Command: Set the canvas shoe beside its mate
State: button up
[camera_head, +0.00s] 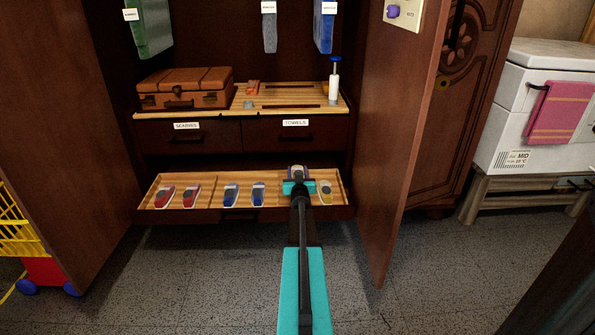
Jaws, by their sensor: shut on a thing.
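My gripper (298,184) is over the right part of the shoe drawer, seen from behind. I cannot tell whether this shoe touches the drawer floor. A single tan-yellow shoe (325,191) lies in the drawer just right of my gripper. The pull-out wooden drawer (212,204) also holds a red pair (177,196) at the left and a blue pair (244,194) in the middle.
Open wardrobe doors stand on the left (60,130) and right (408,130). A yellow basket cart (22,225) is at far left.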

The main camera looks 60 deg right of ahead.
jog(key=shift+f+b, duration=1.8)
jog(key=shift+f, duration=1.65)
jog(key=o, duration=1.5)
jog(key=shift+p+v, duration=0.45)
jog(key=shift+v, duration=0.7)
jog(key=p+v, duration=0.3)
jog(key=v, duration=0.8)
jog(key=shift+s+a+p, duration=0.2)
jog(key=shift+a+p, duration=0.05)
jog(key=shift+p, duration=0.15)
